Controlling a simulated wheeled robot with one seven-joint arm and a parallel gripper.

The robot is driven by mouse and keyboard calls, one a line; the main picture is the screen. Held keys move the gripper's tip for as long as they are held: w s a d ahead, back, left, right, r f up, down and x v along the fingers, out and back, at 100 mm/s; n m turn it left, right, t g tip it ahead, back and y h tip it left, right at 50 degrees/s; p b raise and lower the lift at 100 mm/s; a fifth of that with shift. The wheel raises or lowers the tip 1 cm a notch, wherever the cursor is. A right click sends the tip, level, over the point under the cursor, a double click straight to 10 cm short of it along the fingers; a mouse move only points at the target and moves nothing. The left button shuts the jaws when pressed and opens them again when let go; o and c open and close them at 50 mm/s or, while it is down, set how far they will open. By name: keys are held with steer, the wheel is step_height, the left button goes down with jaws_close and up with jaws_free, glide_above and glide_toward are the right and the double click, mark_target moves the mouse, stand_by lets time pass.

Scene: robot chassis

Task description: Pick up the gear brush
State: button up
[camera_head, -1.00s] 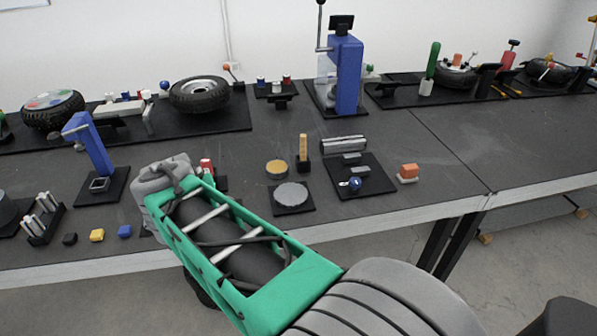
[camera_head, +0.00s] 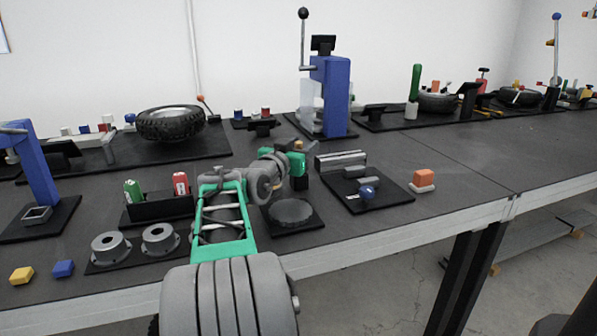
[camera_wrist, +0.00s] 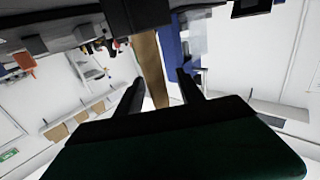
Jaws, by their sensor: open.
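The gear brush shows as a tan wooden handle (camera_wrist: 148,62) in the wrist view, running between the two fingers of my gripper (camera_wrist: 159,80). The fingers are open, one on each side of the handle, and I cannot tell whether either touches it. In the head view my gripper (camera_head: 298,161) is at the brush's black holder (camera_head: 300,183) and hides most of the brush. The brush appears to stand upright in this holder, behind the round grey disc.
The grey disc (camera_head: 291,211) lies on a black mat just in front. A mat with a metal block (camera_head: 340,160) and blue ball (camera_head: 367,192) is to the right. A blue press (camera_head: 331,95) stands behind. Two cans (camera_head: 181,184) and grey flanged parts (camera_head: 160,238) are left.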

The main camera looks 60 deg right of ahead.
steer(key=shift+d, duration=0.45)
steer(key=shift+c, duration=0.6)
jaws_close()
